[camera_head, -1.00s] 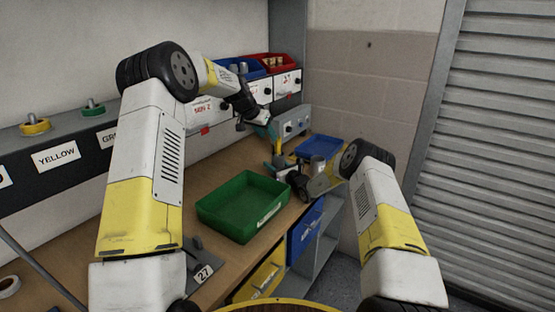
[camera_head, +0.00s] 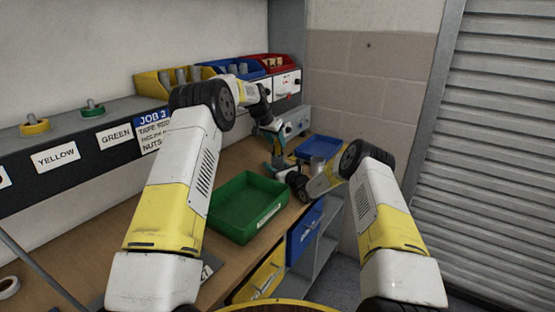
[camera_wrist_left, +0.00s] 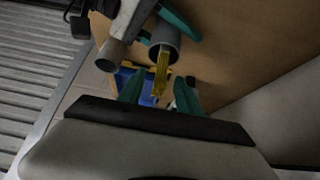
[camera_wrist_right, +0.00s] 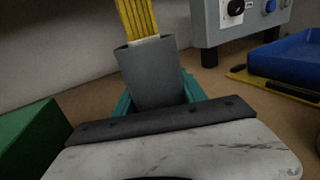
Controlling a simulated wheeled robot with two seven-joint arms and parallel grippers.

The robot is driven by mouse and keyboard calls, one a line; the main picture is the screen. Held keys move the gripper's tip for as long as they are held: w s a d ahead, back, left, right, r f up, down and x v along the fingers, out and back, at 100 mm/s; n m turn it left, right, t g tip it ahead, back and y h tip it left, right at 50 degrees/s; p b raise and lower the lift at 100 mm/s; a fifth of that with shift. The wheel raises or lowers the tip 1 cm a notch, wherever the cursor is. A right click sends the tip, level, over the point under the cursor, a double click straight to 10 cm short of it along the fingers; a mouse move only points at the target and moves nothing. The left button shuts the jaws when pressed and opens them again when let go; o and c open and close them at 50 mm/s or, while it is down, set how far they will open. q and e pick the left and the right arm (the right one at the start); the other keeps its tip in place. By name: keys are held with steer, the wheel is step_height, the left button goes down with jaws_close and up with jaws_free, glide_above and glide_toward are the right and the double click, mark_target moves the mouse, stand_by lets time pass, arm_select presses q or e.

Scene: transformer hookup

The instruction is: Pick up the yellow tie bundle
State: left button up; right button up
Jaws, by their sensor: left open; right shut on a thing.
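The yellow tie bundle (camera_wrist_right: 138,18) stands upright out of a grey cup (camera_wrist_right: 150,75) in the right wrist view. My right gripper (camera_wrist_right: 158,95) is shut on this cup. In the left wrist view the bundle (camera_wrist_left: 161,72) sticks out of the cup (camera_wrist_left: 164,42) between the teal fingers of my left gripper (camera_wrist_left: 158,95). The left fingers are open, one on each side of the bundle. I cannot tell whether they touch it. In the head view my left gripper (camera_head: 274,132) is above the right one, and the bundle is too small to make out.
A blue tray (camera_head: 318,147) and a grey box with knobs (camera_head: 294,121) are behind. A green bin (camera_head: 247,205) sits on the bench to the left. Coloured bins line the shelf.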

arm_select(q)
steer(key=shift+x, duration=0.9)
steer(key=shift+c, duration=0.4)
jaws_close()
